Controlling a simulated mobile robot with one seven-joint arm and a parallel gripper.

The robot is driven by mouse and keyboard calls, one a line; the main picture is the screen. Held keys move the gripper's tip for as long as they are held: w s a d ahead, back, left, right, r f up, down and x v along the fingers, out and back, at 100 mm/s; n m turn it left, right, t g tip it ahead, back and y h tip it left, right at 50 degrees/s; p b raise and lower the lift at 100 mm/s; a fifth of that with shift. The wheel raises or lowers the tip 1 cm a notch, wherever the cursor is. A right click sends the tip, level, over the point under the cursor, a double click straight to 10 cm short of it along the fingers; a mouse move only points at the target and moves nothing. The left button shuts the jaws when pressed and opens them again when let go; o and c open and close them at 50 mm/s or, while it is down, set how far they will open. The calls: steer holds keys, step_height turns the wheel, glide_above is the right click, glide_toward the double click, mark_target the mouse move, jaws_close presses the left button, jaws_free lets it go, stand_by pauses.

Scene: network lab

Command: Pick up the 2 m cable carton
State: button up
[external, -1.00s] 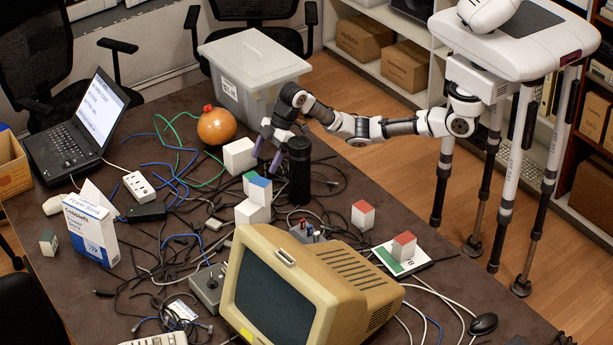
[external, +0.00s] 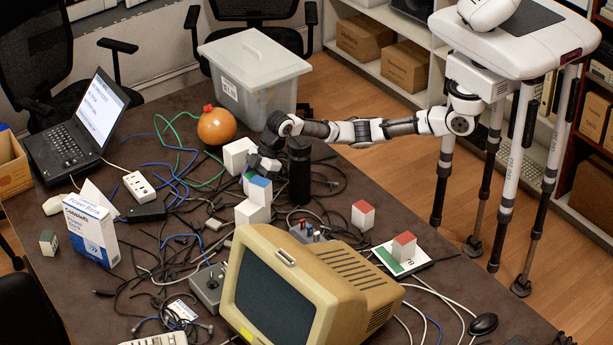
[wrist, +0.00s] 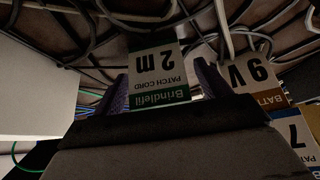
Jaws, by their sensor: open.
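The 2 m cable carton (wrist: 158,68) shows in the wrist view with its "PATCH CORD 2 m" label upside down and a green band at its near end. My gripper (wrist: 162,85) is open, with one purple finger on each side of the carton. Whether the fingers touch it I cannot tell. In the external view my gripper (external: 262,164) is low over the carton cluster, beside the black cylinder. A green-topped carton (external: 247,178) there, mostly hidden, appears to be the same one.
A 9V battery carton (wrist: 250,75) and a blue-banded carton (wrist: 296,130) stand close on the right in the wrist view. A plain white box (wrist: 40,85) is close on the left. A black cylinder (external: 299,172) stands beside my gripper. Loose cables cover the table (external: 350,280).

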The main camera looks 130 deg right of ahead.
steer(key=c, duration=1.2)
